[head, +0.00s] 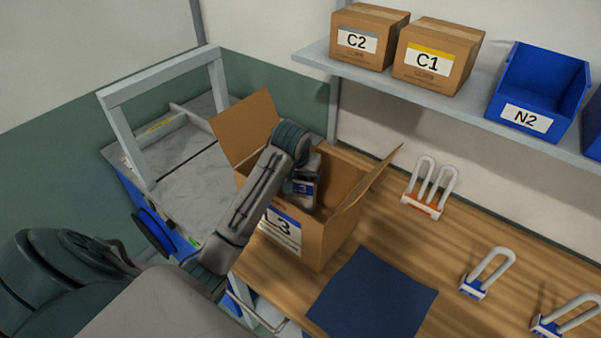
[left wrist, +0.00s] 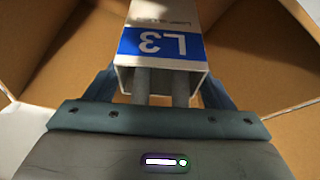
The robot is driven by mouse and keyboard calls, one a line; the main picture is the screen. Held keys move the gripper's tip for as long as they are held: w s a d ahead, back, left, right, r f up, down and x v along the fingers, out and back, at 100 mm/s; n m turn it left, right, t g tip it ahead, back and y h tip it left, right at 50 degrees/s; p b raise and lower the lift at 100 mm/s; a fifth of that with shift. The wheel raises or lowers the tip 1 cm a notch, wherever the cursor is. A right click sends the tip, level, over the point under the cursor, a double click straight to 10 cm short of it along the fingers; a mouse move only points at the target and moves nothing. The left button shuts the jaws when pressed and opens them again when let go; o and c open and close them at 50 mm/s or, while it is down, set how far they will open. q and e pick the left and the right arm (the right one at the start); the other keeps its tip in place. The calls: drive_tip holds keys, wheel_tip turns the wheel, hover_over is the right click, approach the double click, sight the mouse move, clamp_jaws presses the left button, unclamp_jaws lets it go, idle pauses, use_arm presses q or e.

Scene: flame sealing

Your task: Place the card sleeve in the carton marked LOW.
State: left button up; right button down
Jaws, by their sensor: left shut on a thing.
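My left gripper (head: 303,178) is shut on a pale card sleeve (head: 302,193) and holds it inside the mouth of an open brown carton (head: 325,235). In the left wrist view the card sleeve (left wrist: 163,38) has a blue band reading L3, and two grey rods show at its near end. The left gripper's fingers (left wrist: 158,88) flank that end. I cannot tell whether the sleeve touches the carton floor. My right gripper is not in view.
A dark blue mat (head: 372,295) lies in front of the carton. A shelf above holds cartons C2 (head: 365,38), C1 (head: 437,58) and blue bin N2 (head: 538,90). The carton's flaps stand open.

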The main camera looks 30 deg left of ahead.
use_arm(q)
drive_tip(key=shift+f, duration=0.55)
drive_tip(key=o, duration=1.2)
drive_tip(key=shift+o, duration=0.6)
drive_tip(key=shift+s+d, duration=0.15)
drive_tip(key=shift+r, duration=0.1)
